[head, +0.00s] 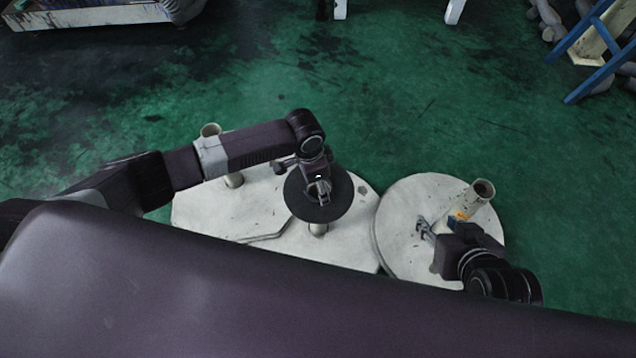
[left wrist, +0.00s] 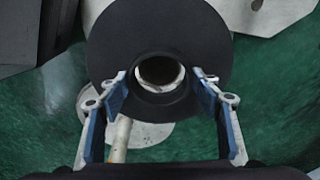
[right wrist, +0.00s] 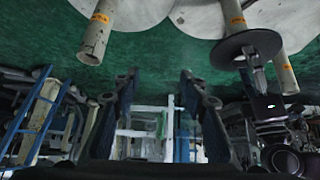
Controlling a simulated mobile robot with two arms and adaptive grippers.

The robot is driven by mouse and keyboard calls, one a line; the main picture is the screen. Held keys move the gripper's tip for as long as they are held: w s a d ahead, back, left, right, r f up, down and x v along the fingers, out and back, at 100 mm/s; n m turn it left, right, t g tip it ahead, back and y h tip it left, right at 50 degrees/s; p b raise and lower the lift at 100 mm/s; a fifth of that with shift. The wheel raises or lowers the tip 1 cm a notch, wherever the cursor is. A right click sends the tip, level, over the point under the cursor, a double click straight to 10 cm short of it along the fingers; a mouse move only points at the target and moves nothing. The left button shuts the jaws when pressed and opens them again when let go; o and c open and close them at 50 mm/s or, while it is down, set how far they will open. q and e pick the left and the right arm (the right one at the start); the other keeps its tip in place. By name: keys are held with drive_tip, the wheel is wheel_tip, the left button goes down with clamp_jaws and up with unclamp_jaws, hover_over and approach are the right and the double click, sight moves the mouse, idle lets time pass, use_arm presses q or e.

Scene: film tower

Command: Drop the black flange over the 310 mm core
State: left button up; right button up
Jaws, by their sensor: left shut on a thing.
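The black flange (head: 334,207) is a flat disc with a raised hub, level above the middle core (head: 318,229). My left gripper (head: 318,186) is shut on its hub; the left wrist view shows a finger on each side of the hub on the flange (left wrist: 205,45). A pale rim shows inside the flange's hole. In the right wrist view, the middle core (right wrist: 234,18) meets the flange (right wrist: 228,50) at its top end; whether it has entered the hole I cannot tell. My right gripper (head: 422,229) is open and empty beside the right core (head: 478,195).
A left core (head: 211,131) stands behind my left forearm. No core length is readable. Green floor (head: 420,120) is clear beyond the plates. A blue frame (head: 590,45) stands far right.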

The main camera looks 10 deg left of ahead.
use_arm(q)
drive_tip(key=shift+f, duration=0.1)
use_arm(e)
drive_tip(key=shift+w+a+r, duration=0.1)
drive_tip(key=shift+w, duration=0.1)
use_arm(q)
drive_tip(key=shift+f, duration=0.1)
use_arm(e)
drive_tip(key=shift+w+a+r, duration=0.1)
drive_tip(key=shift+w+r, duration=0.05)
drive_tip(key=shift+w, duration=0.15)
drive_tip(key=shift+w+a+r, duration=0.1)
drive_tip(key=shift+w+r, duration=0.05)
use_arm(q)
drive_tip(key=shift+f, duration=0.1)
use_arm(e)
drive_tip(key=shift+w+r+t, duration=0.15)
drive_tip(key=shift+w+t, duration=0.1)
drive_tip(key=shift+t, duration=0.15)
use_arm(q)
drive_tip(key=shift+f, duration=0.25)
use_arm(e)
drive_tip(key=shift+w+a+r+t, duration=0.15)
drive_tip(key=shift+w+r+t, duration=0.2)
drive_tip(key=shift+w, duration=0.1)
